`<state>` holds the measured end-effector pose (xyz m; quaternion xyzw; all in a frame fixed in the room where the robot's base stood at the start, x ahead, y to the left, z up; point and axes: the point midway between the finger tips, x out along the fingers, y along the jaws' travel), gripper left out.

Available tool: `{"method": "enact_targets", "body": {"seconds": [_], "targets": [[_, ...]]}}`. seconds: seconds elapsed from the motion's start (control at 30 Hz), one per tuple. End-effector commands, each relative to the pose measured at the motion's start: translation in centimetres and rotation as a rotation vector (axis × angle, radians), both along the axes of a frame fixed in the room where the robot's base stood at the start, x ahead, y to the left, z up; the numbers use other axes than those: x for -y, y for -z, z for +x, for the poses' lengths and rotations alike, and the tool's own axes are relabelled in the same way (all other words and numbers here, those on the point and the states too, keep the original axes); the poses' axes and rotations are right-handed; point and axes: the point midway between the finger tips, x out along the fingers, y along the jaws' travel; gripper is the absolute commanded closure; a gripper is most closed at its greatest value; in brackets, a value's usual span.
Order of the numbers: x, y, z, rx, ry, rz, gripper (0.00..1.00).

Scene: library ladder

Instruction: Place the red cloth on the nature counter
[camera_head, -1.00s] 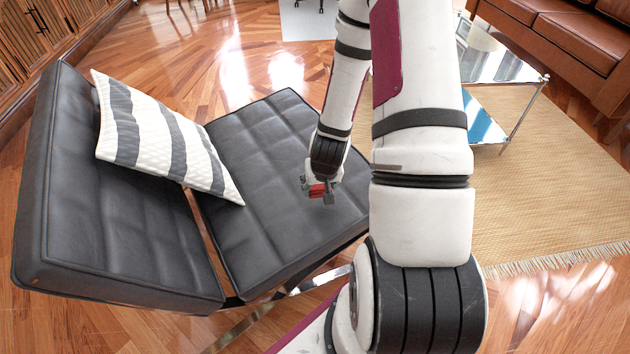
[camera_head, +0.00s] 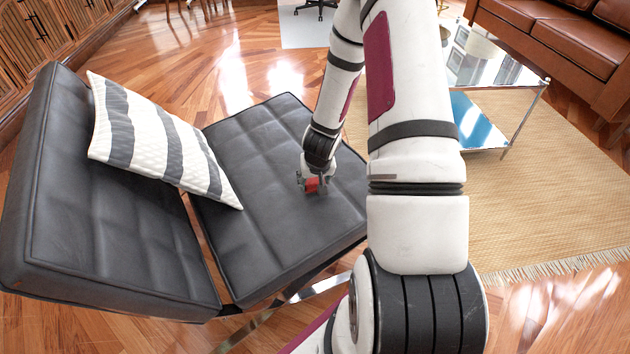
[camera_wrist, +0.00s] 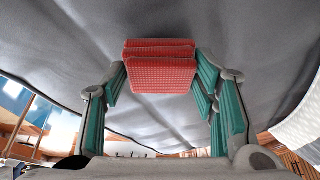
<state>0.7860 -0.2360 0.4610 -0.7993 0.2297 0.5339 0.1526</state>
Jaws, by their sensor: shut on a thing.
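The red cloth (camera_wrist: 160,68) is a small folded stack with a waffle-like texture in the wrist view. My gripper (camera_wrist: 160,85) has its teal-padded fingers on both sides of the cloth and is shut on it. In the head view the cloth (camera_head: 312,185) shows as a small red patch between the fingers of my gripper (camera_head: 313,184). They are over the seat of the black leather chair (camera_head: 250,240); I cannot tell whether the cloth touches the seat. I cannot make out a nature counter in these views.
A striped pillow (camera_head: 160,140) leans on the chair's backrest. A glass table (camera_head: 500,68) stands on a woven rug (camera_head: 550,190) at the right, by a brown leather sofa (camera_head: 560,35). Wooden cabinets (camera_head: 40,35) line the upper left. Wood floor is open behind the chair.

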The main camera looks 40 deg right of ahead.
Motion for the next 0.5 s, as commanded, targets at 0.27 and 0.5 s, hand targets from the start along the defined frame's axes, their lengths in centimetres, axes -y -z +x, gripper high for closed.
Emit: {"method": "enact_targets", "body": {"seconds": [0.27, 0.5], "targets": [[-0.03, 0.27, -0.01, -0.001, 0.001, 0.001, 0.27], [-0.02, 0.26, -0.01, 0.0, 0.0, 0.0, 0.27]]}}
